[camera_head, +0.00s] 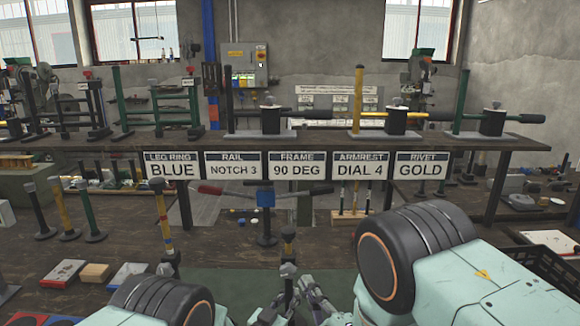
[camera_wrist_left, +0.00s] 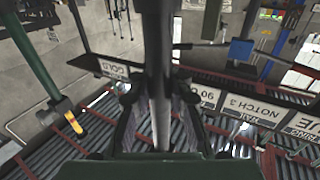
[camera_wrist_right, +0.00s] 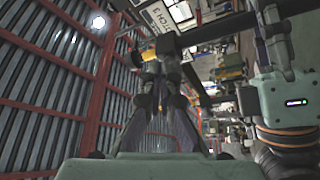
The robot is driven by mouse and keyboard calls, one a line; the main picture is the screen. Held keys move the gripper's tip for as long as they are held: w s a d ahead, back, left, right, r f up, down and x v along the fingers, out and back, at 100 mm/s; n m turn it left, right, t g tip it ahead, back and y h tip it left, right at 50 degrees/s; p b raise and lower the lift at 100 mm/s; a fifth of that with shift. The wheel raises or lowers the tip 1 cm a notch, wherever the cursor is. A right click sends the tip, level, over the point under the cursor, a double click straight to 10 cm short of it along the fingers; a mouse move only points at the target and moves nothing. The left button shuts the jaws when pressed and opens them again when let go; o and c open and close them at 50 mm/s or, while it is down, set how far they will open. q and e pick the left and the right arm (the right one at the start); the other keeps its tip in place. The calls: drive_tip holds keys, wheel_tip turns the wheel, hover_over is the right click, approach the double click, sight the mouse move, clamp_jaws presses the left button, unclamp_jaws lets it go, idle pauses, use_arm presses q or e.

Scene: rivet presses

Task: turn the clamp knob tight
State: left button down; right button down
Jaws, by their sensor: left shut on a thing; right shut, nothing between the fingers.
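I cannot tell for sure that this is the clamp knob. My left gripper (camera_head: 272,312) is shut on a dark post (camera_wrist_left: 160,70), which fills the middle of the left wrist view between its fingers. My right gripper (camera_head: 315,294) is close to its right. In the right wrist view its fingertips (camera_wrist_right: 163,88) are together and empty, just before a dark post with a crossbar (camera_wrist_right: 215,30). The grip area is partly hidden by my arms.
A stand with a blue block (camera_head: 265,197) and red-tipped crossbar is behind. A shelf carries signs such as the DIAL 4 sign (camera_head: 360,165) and several posts. A yellow post (camera_head: 162,215) stands left. A black crate (camera_head: 548,272) is at right.

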drive_tip(key=shift+w, duration=0.8)
drive_tip(key=shift+a, duration=0.35)
drive_tip(key=shift+a+f, duration=0.1)
drive_tip(key=shift+f, duration=0.15)
idle(0.5)
drive_tip(key=shift+a+f, duration=0.15)
drive_tip(key=shift+f, duration=0.2)
drive_tip(key=shift+a+f, duration=0.4)
idle(0.4)
